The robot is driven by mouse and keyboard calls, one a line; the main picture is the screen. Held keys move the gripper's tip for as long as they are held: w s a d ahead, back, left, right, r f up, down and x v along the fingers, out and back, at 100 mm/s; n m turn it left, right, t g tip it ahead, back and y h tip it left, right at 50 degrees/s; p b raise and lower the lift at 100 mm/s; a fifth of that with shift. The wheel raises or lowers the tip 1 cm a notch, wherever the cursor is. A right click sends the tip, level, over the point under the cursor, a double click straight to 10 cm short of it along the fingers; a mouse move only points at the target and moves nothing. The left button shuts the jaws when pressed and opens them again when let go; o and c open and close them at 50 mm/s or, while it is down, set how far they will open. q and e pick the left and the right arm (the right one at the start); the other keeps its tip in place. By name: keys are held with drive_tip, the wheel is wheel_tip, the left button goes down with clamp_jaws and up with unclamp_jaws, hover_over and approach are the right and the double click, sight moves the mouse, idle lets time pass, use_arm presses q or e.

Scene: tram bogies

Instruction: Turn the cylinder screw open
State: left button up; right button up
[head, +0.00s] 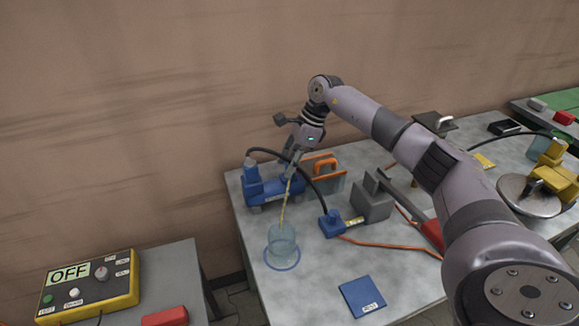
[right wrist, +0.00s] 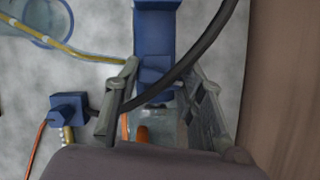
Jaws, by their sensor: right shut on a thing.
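The blue cylinder unit (head: 262,190) lies on the grey table, with a black hose arching from it. It also shows in the right wrist view (right wrist: 155,30). My right gripper (head: 292,168) reaches down over its right part. In the right wrist view its fingers (right wrist: 158,64) are on either side of a small blue part of the unit, and the black hose crosses in front. The grip is closed there, but the screw itself is too small and covered to make out. A yellowish tube (head: 284,205) runs from beside the fingertips into a clear jar (head: 282,240). My left gripper is not in view.
A small blue block (head: 331,224) with the hose and an orange cable stands right of the jar. A grey block (head: 372,204) and orange-handled tool (head: 322,163) are near. A blue booklet (head: 362,297) lies in front. A yellow box marked OFF (head: 88,284) sits left.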

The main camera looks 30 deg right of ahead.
drive_tip(key=shift+n+g+b, duration=0.4)
drive_tip(key=shift+n, duration=0.8)
drive_tip(key=shift+r, duration=0.1)
drive_tip(key=o, duration=1.1)
drive_tip(key=shift+o, duration=0.2)
drive_tip(key=w+v, duration=0.1)
drive_tip(key=v, duration=1.1)
drive_tip(key=shift+s+d, duration=0.15)
drive_tip(key=shift+s, duration=0.2)
